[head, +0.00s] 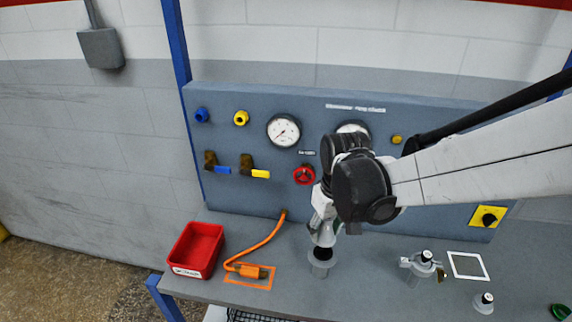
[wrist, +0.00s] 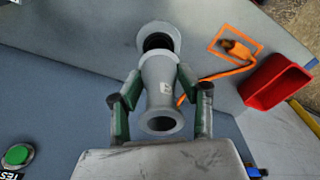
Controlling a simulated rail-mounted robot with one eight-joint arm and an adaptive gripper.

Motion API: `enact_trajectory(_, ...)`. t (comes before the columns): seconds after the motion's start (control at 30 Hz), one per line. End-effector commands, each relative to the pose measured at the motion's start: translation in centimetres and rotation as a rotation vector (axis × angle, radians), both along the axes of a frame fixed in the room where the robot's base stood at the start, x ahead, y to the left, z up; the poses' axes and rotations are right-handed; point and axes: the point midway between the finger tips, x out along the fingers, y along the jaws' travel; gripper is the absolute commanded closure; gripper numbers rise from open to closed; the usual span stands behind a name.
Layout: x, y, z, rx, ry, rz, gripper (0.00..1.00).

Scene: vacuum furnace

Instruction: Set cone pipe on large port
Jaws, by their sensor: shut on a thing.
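The large port (wrist: 158,37) is a grey round flange with a dark opening, just beyond the pipe's far end. In the head view, my gripper (head: 323,228) holds the pipe upright directly over the large port (head: 320,267). Part of the port's dark opening shows in the wrist view. I cannot tell whether pipe and port touch.
A red bin (head: 195,249) and an orange cable (head: 255,243) with its connector lie left of the port. A clamped fitting (head: 421,268) and a smaller port (head: 484,303) stand to the right. The gauge panel (head: 240,140) rises behind.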

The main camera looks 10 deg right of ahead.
Motion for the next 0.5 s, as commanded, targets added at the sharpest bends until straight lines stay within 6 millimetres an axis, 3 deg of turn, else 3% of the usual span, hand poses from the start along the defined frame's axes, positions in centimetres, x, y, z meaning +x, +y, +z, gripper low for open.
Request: enact_trajectory(0.5,0.0,0.0,-2.4,0.000,0.000,0.000,0.96)
